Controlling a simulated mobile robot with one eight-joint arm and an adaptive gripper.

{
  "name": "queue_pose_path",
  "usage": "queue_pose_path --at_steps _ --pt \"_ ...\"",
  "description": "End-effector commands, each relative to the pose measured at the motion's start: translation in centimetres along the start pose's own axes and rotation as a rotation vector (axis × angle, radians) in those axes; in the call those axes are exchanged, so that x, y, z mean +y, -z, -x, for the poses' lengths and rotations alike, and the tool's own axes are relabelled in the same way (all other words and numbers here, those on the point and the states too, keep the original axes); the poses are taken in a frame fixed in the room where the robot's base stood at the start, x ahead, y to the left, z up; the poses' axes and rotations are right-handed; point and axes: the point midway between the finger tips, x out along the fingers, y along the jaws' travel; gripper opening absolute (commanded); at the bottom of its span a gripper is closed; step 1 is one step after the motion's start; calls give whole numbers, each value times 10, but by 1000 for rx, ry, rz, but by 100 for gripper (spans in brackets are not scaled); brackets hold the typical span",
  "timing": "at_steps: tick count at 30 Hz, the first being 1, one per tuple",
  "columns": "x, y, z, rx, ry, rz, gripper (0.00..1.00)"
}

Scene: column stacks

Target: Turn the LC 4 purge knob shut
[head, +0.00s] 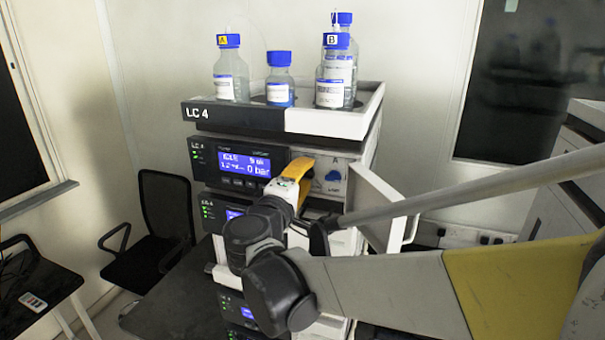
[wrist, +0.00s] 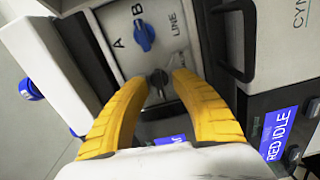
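The LC 4 stack (head: 233,115) stands in the middle of the head view, its open pump compartment on the upper right of the front. In the wrist view, a small black knob (wrist: 158,78) sits on the pale panel, with no purge label readable. My gripper (wrist: 162,80) has its two yellow fingers apart, one each side of this knob; I cannot tell whether they touch it. In the head view my gripper (head: 303,168) hides the black knob. A blue knob (wrist: 144,36) marked A, B and LINE sits beyond it; it also shows in the head view (head: 333,176).
The white compartment door (head: 377,203) stands open to the right, near my arm. Several blue-capped bottles (head: 280,92) stand in the top tray (head: 335,122). A black handle (wrist: 246,45) is right of the fingers. A black chair (head: 165,200) is at left.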

Motion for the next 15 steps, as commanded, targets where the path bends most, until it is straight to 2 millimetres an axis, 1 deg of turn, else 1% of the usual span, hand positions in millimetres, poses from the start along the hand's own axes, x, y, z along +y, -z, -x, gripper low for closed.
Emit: queue_pose_path --at_steps 4,5,6,7,15 --pt "0 0 0 0 0 0 29" --pt "0 0 0 0 0 0 20" --pt "0 0 0 0 0 0 7" --pt "0 0 0 0 0 0 0" --pt "0 0 0 0 0 0 0"
